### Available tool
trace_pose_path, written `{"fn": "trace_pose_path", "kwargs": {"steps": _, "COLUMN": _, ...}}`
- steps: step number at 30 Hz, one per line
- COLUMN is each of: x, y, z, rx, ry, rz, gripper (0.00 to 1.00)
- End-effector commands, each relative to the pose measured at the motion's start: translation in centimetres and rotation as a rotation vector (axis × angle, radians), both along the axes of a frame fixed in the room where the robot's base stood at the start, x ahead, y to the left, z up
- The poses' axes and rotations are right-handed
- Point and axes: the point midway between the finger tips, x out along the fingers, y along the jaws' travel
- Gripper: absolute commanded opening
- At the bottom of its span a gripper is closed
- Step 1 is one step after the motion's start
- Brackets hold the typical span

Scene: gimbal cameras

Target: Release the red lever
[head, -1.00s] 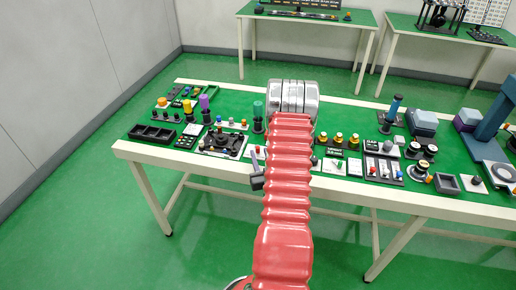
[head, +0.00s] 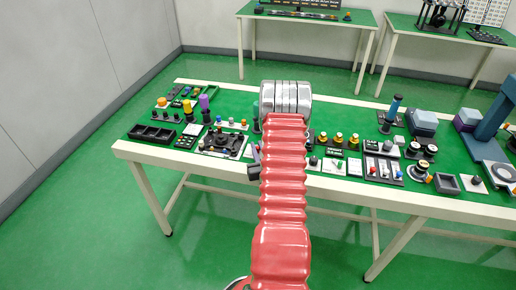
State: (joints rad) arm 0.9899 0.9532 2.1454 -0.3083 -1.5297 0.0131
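My red ribbed arm with its silver joint reaches over the front edge of the table. A dark part of my gripper (head: 254,170) shows at the left side of the arm, above the table's front edge. The fingertips are hidden behind the arm, so I cannot tell whether they are open or shut, or on what. A dark panel with small coloured levers (head: 384,180) stands right of the arm; one small red piece (head: 373,171) shows at its left. It is too small to tell its position, or whether it is the red lever.
The green-topped table (head: 180,163) is crowded with small devices. A black compartment tray (head: 151,134) and a joystick-like panel (head: 221,143) are to the left. A row of yellow-topped knobs (head: 338,139) and a blue-handled stick (head: 391,111) are to the right.

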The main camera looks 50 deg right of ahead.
Motion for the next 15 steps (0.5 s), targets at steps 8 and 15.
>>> {"fn": "trace_pose_path", "kwargs": {"steps": 8, "x": 0.0, "y": 0.02, "z": -0.01, "rx": 0.0, "ry": 0.0, "rz": 0.0, "gripper": 0.0}}
{"fn": "trace_pose_path", "kwargs": {"steps": 15, "x": -0.06, "y": -0.12, "z": 0.02, "rx": 0.0, "ry": 0.0, "rz": -0.008, "gripper": 0.0}}
